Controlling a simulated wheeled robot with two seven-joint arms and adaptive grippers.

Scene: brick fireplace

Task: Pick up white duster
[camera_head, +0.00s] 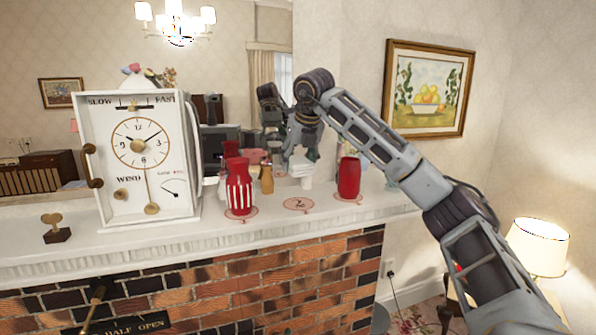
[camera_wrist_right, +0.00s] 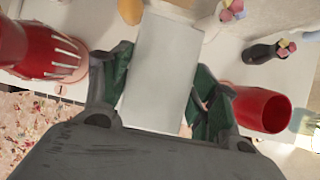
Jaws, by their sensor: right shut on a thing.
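The white duster (camera_head: 302,172) shows as a small pale block below my right gripper (camera_head: 304,155), over the mantel shelf between two red vases. In the right wrist view the duster (camera_wrist_right: 160,70) is a plain white rectangular slab between the two dark green finger pads. My right gripper is shut on it from both sides. My left gripper is not in view.
A striped red vase (camera_head: 240,190) stands left of the duster, and a plain red vase (camera_head: 349,178) stands right. An empty round marker (camera_head: 298,204) lies on the mantel (camera_head: 215,227) in front. A large white clock (camera_head: 142,150) stands at left. A mirror is behind.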

